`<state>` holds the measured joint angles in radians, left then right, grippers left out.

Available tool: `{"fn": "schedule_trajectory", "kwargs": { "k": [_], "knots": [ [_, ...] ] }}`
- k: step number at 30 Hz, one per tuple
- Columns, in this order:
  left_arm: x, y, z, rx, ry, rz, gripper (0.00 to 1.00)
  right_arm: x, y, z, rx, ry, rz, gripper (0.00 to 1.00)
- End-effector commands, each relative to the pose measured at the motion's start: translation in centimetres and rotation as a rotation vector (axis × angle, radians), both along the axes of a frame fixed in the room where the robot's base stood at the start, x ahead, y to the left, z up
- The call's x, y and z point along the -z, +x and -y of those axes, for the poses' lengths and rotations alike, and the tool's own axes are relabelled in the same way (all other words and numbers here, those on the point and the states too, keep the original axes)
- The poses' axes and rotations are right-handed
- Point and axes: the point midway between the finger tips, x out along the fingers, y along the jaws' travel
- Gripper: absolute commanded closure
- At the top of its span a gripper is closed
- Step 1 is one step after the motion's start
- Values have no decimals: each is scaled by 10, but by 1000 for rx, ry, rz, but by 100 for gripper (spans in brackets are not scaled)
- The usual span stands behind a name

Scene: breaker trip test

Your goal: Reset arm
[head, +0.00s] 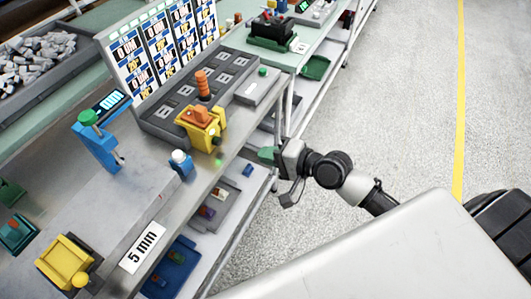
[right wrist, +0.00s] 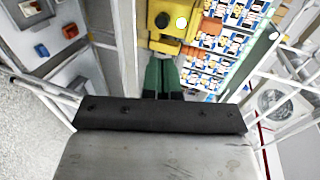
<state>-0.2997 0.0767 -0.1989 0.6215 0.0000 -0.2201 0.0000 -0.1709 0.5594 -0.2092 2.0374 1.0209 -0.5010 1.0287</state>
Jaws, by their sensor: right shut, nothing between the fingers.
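A yellow unit (head: 205,132) with an orange block on top stands at the front edge of the grey slotted fixture (head: 180,110). An orange ribbed handle (head: 203,84) rises behind it. My right gripper (head: 266,154) is off the bench's front edge, right of the yellow unit and apart from it. Its green fingers are together and empty. In the right wrist view the green fingers (right wrist: 163,75) point at the yellow unit (right wrist: 170,40), which shows a dark round knob and a bright white spot. I cannot tell whether they touch it. My left gripper is not in view.
A blue stand with a green knob (head: 90,117), a white-topped blue post (head: 181,159) and another yellow box (head: 64,262) stand on the bench. A "5 mm" label (head: 143,248) lies at its front. Lower shelves hold trays. The floor (head: 400,90) at right is clear.

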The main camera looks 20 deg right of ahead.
Motion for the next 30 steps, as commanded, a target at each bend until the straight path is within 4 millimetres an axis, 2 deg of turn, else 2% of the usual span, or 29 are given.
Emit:
{"fn": "schedule_trajectory", "kwargs": {
  "k": [17, 20, 23, 26, 27, 29, 30],
  "knots": [
    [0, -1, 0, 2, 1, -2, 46, 1, 0, 0, 1, -2, 0, 100],
    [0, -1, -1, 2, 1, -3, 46, 14, 3, 5, 17, -31, -6, 100],
    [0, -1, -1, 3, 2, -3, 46, 54, 7, 20, 54, -126, -21, 100],
    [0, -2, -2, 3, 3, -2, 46, 118, 3, 42, 87, -289, -56, 100],
    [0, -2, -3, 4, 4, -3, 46, 147, -3, 51, 91, -366, -76, 100],
    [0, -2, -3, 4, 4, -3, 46, 190, -16, 62, 82, -484, -108, 100],
    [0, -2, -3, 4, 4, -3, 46, 218, -27, 69, 67, -561, -131, 100]
  ]
}}
